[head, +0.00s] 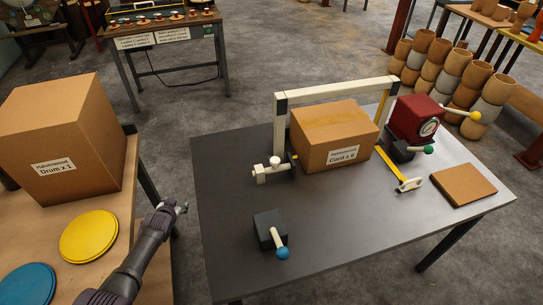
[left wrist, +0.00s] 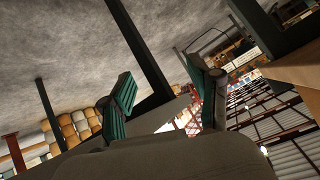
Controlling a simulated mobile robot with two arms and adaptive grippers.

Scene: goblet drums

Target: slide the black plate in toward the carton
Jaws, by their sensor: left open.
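The carton (head: 332,136), a brown box labelled "Cord x 6", sits on the dark table (head: 225,205) under a cream frame (head: 335,90). A small black plate (head: 292,166) stands upright at the carton's left side, at the end of a cream clamp-like piece (head: 268,173); I cannot tell whether it touches the carton. My left gripper (head: 181,208) is open and empty, left of the dark table and well away from the plate. Its green-padded fingers show spread in the left wrist view (left wrist: 165,98). My right gripper is not in view.
A black block with a blue-knobbed lever (head: 270,232) stands at the table's front left. A red gauge box (head: 415,118) and a flat brown board (head: 463,185) are at right. A large carton (head: 65,138) and a yellow disc (head: 89,236) lie on the left table.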

